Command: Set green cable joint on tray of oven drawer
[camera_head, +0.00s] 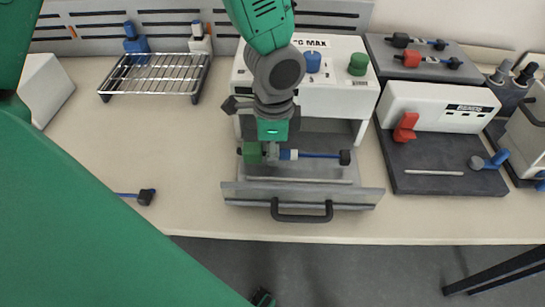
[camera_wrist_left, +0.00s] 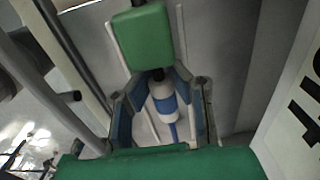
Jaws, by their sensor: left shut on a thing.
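The green cable joint (camera_head: 252,153) is a green block with a white and blue collar and a thin blue cable ending in a black plug (camera_head: 345,157). My left gripper (camera_head: 271,151) points down and is shut on it, over the open oven drawer (camera_head: 365,196). In the left wrist view the green block (camera_wrist_left: 142,38) sits beyond the fingers (camera_wrist_left: 160,95), with the white and blue collar (camera_wrist_left: 165,103) between them. The joint is over the drawer's tray; I cannot tell whether it touches it.
The white oven (camera_head: 335,78) with blue and green knobs stands behind the drawer. A wire rack (camera_head: 155,77) is at the back left. A sealing device (camera_head: 440,107) on a dark plate is to the right. Another cable's black end (camera_head: 146,196) lies left. The table between rack and drawer is clear.

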